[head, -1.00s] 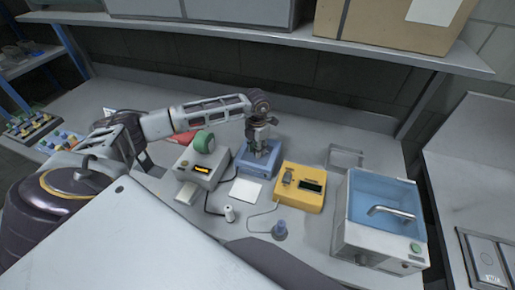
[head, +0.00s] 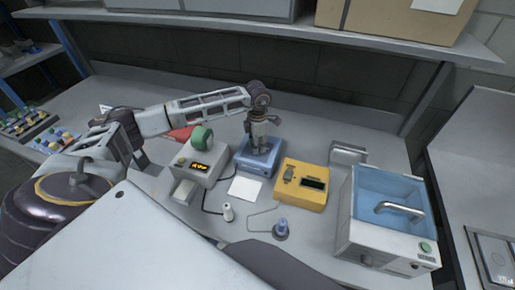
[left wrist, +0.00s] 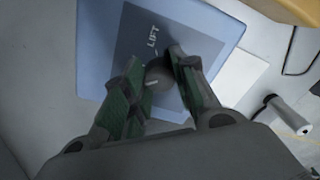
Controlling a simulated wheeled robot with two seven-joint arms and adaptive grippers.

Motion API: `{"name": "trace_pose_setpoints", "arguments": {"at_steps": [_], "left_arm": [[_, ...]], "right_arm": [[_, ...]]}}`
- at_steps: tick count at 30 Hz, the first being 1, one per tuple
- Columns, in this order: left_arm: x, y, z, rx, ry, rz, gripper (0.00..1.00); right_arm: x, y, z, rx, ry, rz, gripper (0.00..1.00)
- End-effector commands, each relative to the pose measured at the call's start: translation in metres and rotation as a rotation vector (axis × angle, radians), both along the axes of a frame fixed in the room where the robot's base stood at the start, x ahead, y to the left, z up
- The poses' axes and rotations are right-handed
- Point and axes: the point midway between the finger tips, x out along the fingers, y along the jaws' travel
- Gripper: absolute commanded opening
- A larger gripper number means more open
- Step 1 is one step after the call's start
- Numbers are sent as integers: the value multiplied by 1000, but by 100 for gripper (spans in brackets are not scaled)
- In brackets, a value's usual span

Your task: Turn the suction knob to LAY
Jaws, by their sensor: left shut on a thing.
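The blue box (head: 244,166) stands on the bench in the middle of the head view. It fills much of the left wrist view, with a dark panel (left wrist: 198,42) marked LIFT. A round dark knob (left wrist: 158,76) sits on that panel below the word. My left gripper (head: 260,147) points down onto the box. In the left wrist view its green-padded fingers (left wrist: 156,66) are shut on the knob, one on each side. A short pale mark shows near the knob; the word LAY is not visible, and the fingers hide part of the panel. My right gripper is not in view.
A yellow meter (head: 292,193) stands close right of the blue box, and a grey box with a lit display (head: 198,167) close left.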

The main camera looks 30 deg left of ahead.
Motion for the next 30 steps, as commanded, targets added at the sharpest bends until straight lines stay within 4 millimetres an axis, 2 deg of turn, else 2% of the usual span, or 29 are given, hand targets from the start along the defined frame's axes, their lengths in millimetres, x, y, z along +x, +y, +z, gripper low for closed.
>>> {"name": "trace_pose_setpoints", "arguments": {"at_steps": [1, 16, 24, 30], "left_arm": [[1, 0, -2, 0, -5, -34, 4], [1, 0, -1, 0, -4, -426, 4], [1, 1, 0, 0, -5, -575, 4], [1, 1, 0, 0, -3, -629, 4]], "right_arm": [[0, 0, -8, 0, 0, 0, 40], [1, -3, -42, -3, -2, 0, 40], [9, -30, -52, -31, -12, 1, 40], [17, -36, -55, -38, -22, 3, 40]]}}
